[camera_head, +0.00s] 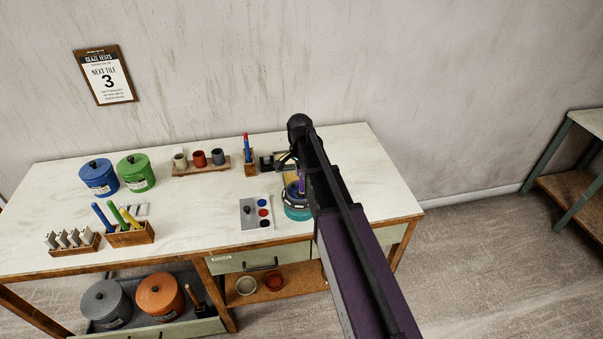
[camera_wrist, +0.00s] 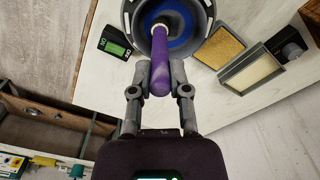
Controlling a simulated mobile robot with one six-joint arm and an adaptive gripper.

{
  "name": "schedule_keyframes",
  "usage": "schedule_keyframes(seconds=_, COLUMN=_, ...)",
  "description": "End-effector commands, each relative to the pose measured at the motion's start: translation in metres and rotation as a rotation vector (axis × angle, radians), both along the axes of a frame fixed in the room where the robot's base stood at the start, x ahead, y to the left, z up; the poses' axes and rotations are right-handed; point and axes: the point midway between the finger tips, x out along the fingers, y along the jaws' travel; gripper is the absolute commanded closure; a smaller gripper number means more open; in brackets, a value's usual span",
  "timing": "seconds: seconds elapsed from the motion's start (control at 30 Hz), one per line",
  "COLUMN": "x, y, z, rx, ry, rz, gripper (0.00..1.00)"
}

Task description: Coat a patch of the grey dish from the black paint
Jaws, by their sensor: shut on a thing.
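My gripper (camera_wrist: 160,72) is shut on a purple-handled tool (camera_wrist: 160,88), which the head view shows partly behind my arm (camera_head: 302,186). Its pale end points at a round grey-rimmed vessel (camera_wrist: 129,22) with a blue inside. I cannot tell whether the tip touches it. In the head view this round vessel sits on a teal base (camera_head: 296,214), partly hidden by my arm; I cannot tell whether it is the grey dish. Black paint (camera_head: 264,223) is the nearest of three spots on the pale palette (camera_head: 272,205), left of the teal base, below red and blue.
Blue (camera_head: 99,178) and green (camera_head: 136,172) pots stand at the left back. The tabletop between them and the palette is mostly bare.

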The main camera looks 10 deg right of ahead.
Motion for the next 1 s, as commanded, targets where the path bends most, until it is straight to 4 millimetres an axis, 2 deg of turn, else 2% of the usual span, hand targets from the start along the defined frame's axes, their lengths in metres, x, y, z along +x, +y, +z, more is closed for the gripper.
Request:
schedule_keyframes(seconds=0.6, x=0.032, y=0.016, z=0.001, rx=0.001, ry=-0.001, rz=0.0, gripper=1.0)
schedule_keyframes(seconds=1.0, x=0.035, y=0.018, z=0.002, rx=0.001, ry=-0.001, rz=0.0, gripper=1.0)
